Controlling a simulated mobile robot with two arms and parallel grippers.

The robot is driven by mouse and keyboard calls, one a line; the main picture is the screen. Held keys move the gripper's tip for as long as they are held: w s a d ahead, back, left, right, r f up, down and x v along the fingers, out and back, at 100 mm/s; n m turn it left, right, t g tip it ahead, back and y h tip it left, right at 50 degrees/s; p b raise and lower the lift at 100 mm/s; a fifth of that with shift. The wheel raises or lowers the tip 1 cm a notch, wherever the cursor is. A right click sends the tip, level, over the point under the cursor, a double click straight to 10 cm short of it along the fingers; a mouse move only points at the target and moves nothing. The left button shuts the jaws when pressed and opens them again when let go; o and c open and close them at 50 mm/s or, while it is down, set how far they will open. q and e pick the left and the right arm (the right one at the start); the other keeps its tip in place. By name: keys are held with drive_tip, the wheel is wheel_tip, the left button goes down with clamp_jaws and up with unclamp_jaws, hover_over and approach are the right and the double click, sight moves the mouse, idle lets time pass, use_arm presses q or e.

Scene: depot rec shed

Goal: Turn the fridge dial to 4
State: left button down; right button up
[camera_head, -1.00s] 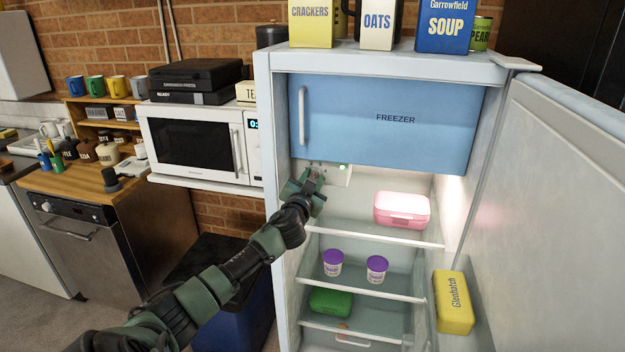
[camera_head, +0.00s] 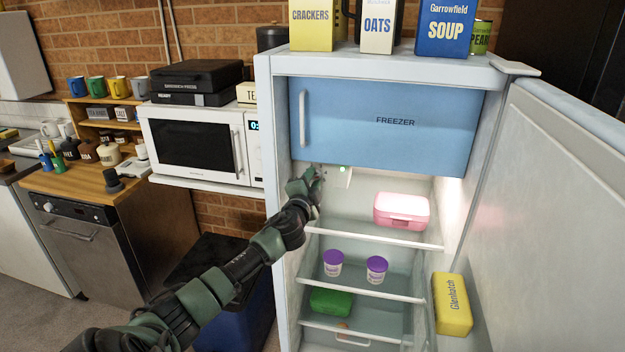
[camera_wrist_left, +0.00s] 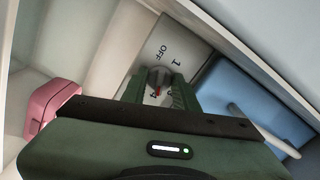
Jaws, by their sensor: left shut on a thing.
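The fridge dial (camera_wrist_left: 157,77) is a small dark grey knob with a red mark, on a pale plate (camera_wrist_left: 172,44) inside the fridge. OFF and 1 are readable on the plate in the left wrist view. The red mark points down toward my gripper, and the figures there are partly hidden, so the exact setting cannot be read. My left gripper (camera_wrist_left: 157,92) has a finger on each side of the dial and is shut on it. In the head view my left gripper (camera_head: 313,178) reaches under the freezer door and hides the dial. My right gripper is not in view.
The fridge door (camera_head: 560,190) stands open at the right. The blue freezer door (camera_head: 390,120) is just above my gripper. A pink box (camera_head: 402,210) sits on the top shelf, with two purple-lidded tubs (camera_head: 377,268) below. A microwave (camera_head: 190,145) stands left of the fridge.

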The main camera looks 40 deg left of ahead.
use_arm(q)
drive_tip(key=shift+f+m, duration=0.1)
drive_tip(key=shift+m, duration=0.5)
drive_tip(key=c, duration=1.1)
unclamp_jaws()
drive_tip(key=shift+s, duration=0.1)
drive_tip(key=b+v, duration=0.1)
drive_tip(key=v, duration=0.6)
drive_tip(key=shift+s, duration=0.3)
drive_tip(key=shift+d, duration=0.15)
